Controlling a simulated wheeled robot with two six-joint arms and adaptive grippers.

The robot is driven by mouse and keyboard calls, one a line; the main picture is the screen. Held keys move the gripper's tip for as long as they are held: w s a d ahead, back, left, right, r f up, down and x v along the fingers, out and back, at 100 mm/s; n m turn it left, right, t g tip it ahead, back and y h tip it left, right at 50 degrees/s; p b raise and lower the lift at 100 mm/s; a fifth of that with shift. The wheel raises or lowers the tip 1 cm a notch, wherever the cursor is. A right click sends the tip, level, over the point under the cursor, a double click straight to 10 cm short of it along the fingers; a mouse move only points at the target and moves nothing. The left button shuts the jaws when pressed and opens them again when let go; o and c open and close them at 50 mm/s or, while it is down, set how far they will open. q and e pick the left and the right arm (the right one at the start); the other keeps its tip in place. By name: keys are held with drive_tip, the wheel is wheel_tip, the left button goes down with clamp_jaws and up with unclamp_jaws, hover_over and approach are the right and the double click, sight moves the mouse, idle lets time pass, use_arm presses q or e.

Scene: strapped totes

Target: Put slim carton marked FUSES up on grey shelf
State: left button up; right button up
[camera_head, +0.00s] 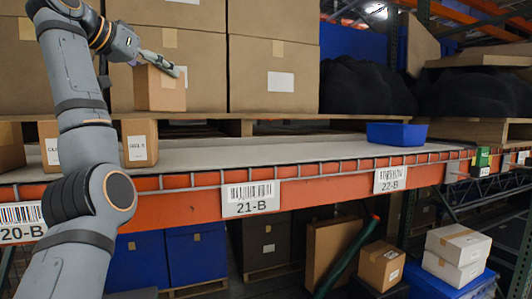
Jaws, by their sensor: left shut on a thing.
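My left gripper (160,65) is shut on a small brown carton (160,92) and holds it upright, above the grey shelf (270,152) near its left part. The carton has a tape strip down its front; no marking can be read on it. Its lower edge appears against the large boxes behind, apart from the shelf surface. My left arm comes up from the bottom left and hides part of the shelf. My right gripper is not in view.
Labelled brown cartons (139,142) stand on the shelf at the left. A blue bin (397,134) stands at its right, and a green box (482,157) is further right. Large boxes (272,80) rise behind. The shelf's middle is clear. An orange beam (320,190) edges the front.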

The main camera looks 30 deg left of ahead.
use_arm(q)
drive_tip(key=shift+w+a+r, duration=0.15)
drive_tip(key=shift+a, duration=0.05)
drive_tip(key=shift+d+r, duration=0.1)
drive_tip(key=d, duration=0.3)
drive_tip(key=w+d+f, duration=0.2)
drive_tip(key=w+f, duration=0.3)
drive_tip(key=f, duration=0.1)
drive_tip(key=w+d+f, duration=0.3)
drive_tip(key=w+f, duration=0.2)
drive_tip(key=f, duration=0.1)
drive_tip(key=shift+w+d+f+p, duration=0.2)
drive_tip(key=shift+d+f+p, duration=0.05)
drive_tip(key=shift+d+p, duration=0.05)
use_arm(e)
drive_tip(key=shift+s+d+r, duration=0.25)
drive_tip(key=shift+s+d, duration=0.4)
